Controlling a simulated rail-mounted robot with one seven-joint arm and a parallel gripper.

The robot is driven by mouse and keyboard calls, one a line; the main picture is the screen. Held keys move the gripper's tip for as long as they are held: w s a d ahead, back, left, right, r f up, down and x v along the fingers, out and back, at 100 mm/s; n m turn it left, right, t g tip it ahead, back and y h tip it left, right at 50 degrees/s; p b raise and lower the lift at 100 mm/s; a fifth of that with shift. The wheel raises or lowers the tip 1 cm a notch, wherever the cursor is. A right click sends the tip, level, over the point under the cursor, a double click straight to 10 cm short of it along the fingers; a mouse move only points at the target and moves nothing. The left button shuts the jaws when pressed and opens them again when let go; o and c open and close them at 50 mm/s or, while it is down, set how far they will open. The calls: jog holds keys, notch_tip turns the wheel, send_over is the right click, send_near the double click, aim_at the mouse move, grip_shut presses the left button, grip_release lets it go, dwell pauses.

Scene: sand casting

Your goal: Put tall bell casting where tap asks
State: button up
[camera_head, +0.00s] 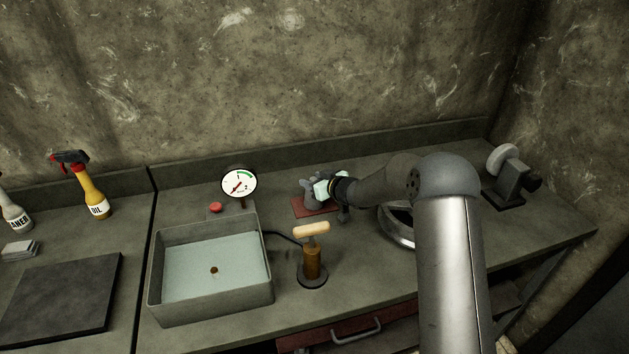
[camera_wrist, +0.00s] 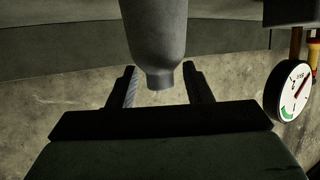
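A grey bell-shaped casting (camera_wrist: 158,40) fills the top middle of the wrist view, its narrower end towards my gripper. My gripper (camera_wrist: 160,75) has one dark finger on each side of it. Gaps show beside the narrow end; whether the fingertips touch the wider body is unclear. In the head view my gripper (camera_head: 323,188) is over a dark red mat (camera_head: 316,209), by grey pieces (camera_head: 308,187) it partly covers. I cannot tell there which piece is the tall bell casting.
A water-filled basin (camera_head: 160,290), a gauge (camera_head: 239,183), a red button (camera_head: 215,207) and a wooden-handled pump (camera_head: 312,262) stand left of my arm. A metal ring-shaped item (camera_head: 397,232) is partly behind my arm. A grinder (camera_head: 508,182) stands right. Bench front right is partly hidden.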

jog(key=shift+r, duration=0.25)
jog(key=shift+s+d, duration=0.2)
jog(key=shift+d, duration=0.05)
jog(key=b+v, duration=0.2)
jog(key=v, duration=0.9)
jog(key=shift+s+r, duration=0.15)
jog(key=shift+s, duration=0.1)
jog(key=s+d+r+m+g+h, duration=0.1)
jog(key=s+d+r+m+h, duration=0.15)
jog(key=s+d+h, duration=0.35)
jog(key=s+d+r+m+g+h, duration=0.1)
jog(key=s+d+r+m+h, duration=0.2)
jog(key=s+d, duration=0.5)
jog(key=s+f+m+g, duration=0.2)
jog(key=s+g, duration=0.5)
jog(key=s, duration=2.1)
jog(key=shift+d+m+h, duration=0.25)
jog(key=shift+m+h, duration=0.15)
jog(key=shift+m, duration=0.25)
